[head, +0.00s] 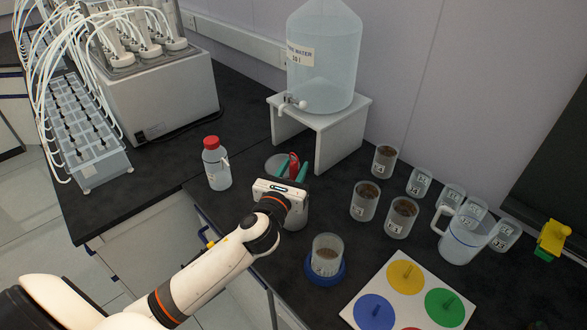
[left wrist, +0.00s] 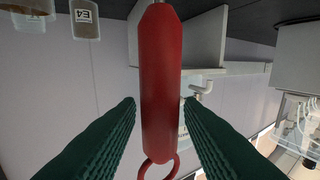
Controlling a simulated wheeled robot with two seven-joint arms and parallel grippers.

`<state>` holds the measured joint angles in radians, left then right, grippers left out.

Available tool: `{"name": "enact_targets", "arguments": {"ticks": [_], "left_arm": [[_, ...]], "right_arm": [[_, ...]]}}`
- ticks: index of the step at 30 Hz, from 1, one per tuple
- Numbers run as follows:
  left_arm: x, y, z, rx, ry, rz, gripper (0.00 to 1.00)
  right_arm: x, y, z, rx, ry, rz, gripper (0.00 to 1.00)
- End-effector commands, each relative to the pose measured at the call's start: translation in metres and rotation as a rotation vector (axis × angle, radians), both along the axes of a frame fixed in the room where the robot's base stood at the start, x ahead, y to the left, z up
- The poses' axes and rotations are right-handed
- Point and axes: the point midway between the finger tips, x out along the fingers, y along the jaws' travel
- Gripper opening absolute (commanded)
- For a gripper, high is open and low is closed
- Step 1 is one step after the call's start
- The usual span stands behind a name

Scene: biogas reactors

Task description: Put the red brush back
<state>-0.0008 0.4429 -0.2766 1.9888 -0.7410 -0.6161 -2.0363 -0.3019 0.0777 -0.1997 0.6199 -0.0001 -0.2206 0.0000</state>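The red brush (head: 293,165) is between the two green fingers of my left gripper (head: 292,171), in front of the white stand. In the left wrist view its smooth red handle (left wrist: 160,80) fills the space between the fingertips (left wrist: 159,100), with little gap on either side, so the gripper looks shut on it. The handle's ring end (left wrist: 158,168) is at the bottom of that view; a bit of metal shows at the top. The brush's lower end is hidden. A clear container (head: 297,215) shows partly behind and below the gripper. My right gripper is not in view.
A red-capped bottle (head: 216,165) stands left of the gripper. The white stand (head: 318,128) carries a large water carboy (head: 323,60). Right are several labelled beakers (head: 365,201), a beaker on a blue base (head: 326,258), a jug (head: 466,238) and a board with coloured discs (head: 405,290).

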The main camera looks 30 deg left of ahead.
Motion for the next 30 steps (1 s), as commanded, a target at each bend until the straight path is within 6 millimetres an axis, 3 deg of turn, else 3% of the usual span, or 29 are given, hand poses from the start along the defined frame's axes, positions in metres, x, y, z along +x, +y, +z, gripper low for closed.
{"name": "enact_targets", "arguments": {"ticks": [11, 16, 24, 30], "left_arm": [[0.0, 0.0, 0.005, 0.0, -0.001, 0.0, 0.4], [-0.024, -0.004, 0.001, 0.001, 0.001, -0.002, 0.4], [-0.082, -0.012, 0.0, 0.001, 0.002, -0.002, 0.4], [-0.111, -0.015, 0.002, 0.0, 0.001, -0.001, 0.4]], "right_arm": [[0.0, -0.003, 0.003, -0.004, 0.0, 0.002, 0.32], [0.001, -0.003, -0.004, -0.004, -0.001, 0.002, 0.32], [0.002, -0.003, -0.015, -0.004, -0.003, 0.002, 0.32], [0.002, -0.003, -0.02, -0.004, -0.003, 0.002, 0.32]]}}
